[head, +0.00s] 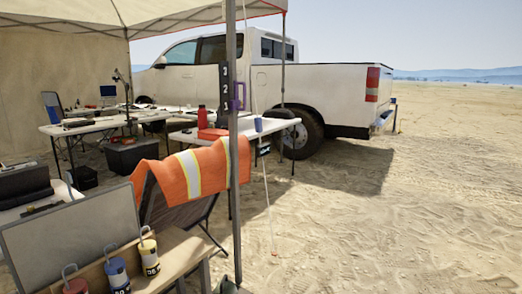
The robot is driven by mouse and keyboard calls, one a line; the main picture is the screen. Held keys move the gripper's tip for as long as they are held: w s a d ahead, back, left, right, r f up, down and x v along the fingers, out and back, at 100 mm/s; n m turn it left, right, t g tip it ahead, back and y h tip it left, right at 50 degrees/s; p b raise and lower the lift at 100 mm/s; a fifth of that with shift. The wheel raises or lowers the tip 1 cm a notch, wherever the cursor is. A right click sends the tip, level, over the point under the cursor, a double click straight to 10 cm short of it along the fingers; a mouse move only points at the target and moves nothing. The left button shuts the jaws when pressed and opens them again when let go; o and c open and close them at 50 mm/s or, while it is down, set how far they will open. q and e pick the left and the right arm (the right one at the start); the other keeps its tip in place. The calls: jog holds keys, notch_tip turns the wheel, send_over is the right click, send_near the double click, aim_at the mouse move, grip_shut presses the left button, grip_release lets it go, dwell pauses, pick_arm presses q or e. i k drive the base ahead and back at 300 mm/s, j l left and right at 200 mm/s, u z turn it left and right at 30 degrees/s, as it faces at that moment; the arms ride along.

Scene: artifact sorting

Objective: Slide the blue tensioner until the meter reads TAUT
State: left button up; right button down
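A small blue tensioner (258,124) sits on a thin pale line that runs from the canopy top down to a small orange point (275,253) at the sand. It shows in front of the far white table. A small dark box (264,147) is just below it; I cannot tell whether this is the meter, and no TAUT reading is legible. A black plate (224,90) marked 3, 2, 1 is on the grey canopy pole, with a purple handle (238,97) beside it. Neither of my grippers is in view.
The grey pole (234,190) stands upright left of the line. An orange vest (195,172) hangs over a chair beside it. Weighted canisters (148,254) stand on a wooden bench at front left. A white pickup (320,90) is behind. Open sand lies right.

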aim_at(258, 121)
jog(key=i+l, duration=0.15)
jog(key=l, duration=0.15)
jog(key=i+l+u, duration=0.15)
jog(key=l, duration=0.15)
jog(key=i+l, duration=0.15)
jog(key=l, duration=0.2)
jog(key=i+l+u, duration=0.1)
jog(key=l, duration=0.2)
jog(key=i+l, duration=0.2)
jog(key=l, duration=0.15)
jog(key=i+l+u, duration=0.25)
jog(key=i+l, duration=0.85)
